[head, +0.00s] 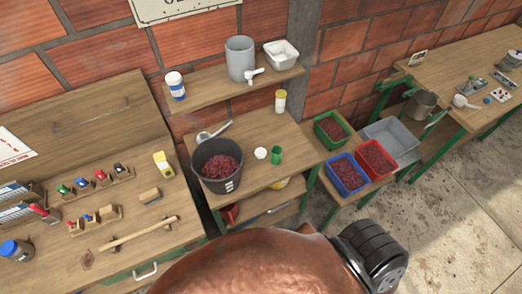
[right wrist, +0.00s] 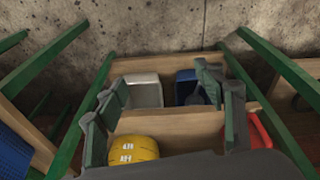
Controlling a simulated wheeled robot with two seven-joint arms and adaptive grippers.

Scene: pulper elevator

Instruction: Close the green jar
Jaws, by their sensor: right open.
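A small green jar (head: 276,155) stands on the middle wooden table, to the right of the black bucket. A round white piece (head: 260,153), which looks like a lid, lies just to its left, apart from it. The jar's mouth seems uncovered, but it is small here. My right gripper (right wrist: 160,86) shows in the right wrist view with its fingers spread and nothing between them. That view shows shelves with bins, and neither the jar nor the white piece. My left gripper is in neither view.
The black bucket (head: 205,179) of red fruit stands left of the jar, with a metal scoop (head: 214,132) behind it. Green (head: 319,128), blue (head: 334,180) and red bins are to the right. A yellow object (right wrist: 133,149) shows below.

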